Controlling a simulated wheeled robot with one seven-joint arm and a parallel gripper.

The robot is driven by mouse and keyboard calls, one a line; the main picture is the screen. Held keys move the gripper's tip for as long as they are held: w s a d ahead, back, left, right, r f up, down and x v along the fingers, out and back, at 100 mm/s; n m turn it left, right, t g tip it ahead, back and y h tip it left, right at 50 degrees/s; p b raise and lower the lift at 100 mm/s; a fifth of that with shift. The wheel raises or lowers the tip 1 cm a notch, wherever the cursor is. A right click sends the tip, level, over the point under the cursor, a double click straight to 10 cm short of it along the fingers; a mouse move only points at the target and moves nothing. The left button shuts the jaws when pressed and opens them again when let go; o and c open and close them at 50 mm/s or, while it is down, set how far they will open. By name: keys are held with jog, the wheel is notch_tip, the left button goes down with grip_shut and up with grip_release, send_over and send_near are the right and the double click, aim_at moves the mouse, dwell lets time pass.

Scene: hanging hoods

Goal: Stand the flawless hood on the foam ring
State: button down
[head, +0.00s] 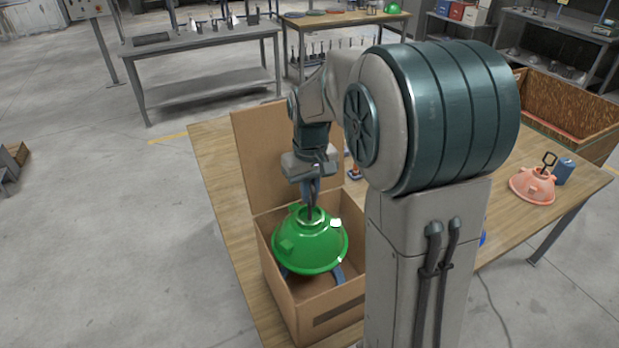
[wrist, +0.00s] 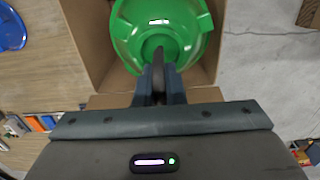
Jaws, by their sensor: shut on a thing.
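A green hood (head: 309,241) hangs upright from my gripper (head: 311,190) inside or just over an open cardboard box (head: 289,308) on the wooden table. My gripper is shut on the hood's top loop, and the green hood (wrist: 165,30) also fills the top of the wrist view. Blue curved pieces (head: 338,275) show below the hood's rim in the box; they may be part of a ring, but the hood hides most of them. I cannot tell whether the hood touches them. A pink hood (head: 533,185) with a dark loop stands at the table's right end.
A blue can-like object (head: 564,171) stands beside the pink hood. The box's raised flap (head: 262,155) stands behind the green hood. A large wooden crate (head: 567,110) is at the right. A blue round thing (wrist: 10,28) lies on the table left of the box.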

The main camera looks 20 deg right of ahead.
notch_tip(320, 180, down, 19)
jog(key=b, duration=1.3)
jog(key=shift+r, duration=0.1)
jog(key=shift+s+f+b, duration=0.1)
jog(key=shift+f+b, duration=0.45)
jog(key=c, duration=1.4)
grip_release()
jog(key=shift+c, duration=0.2)
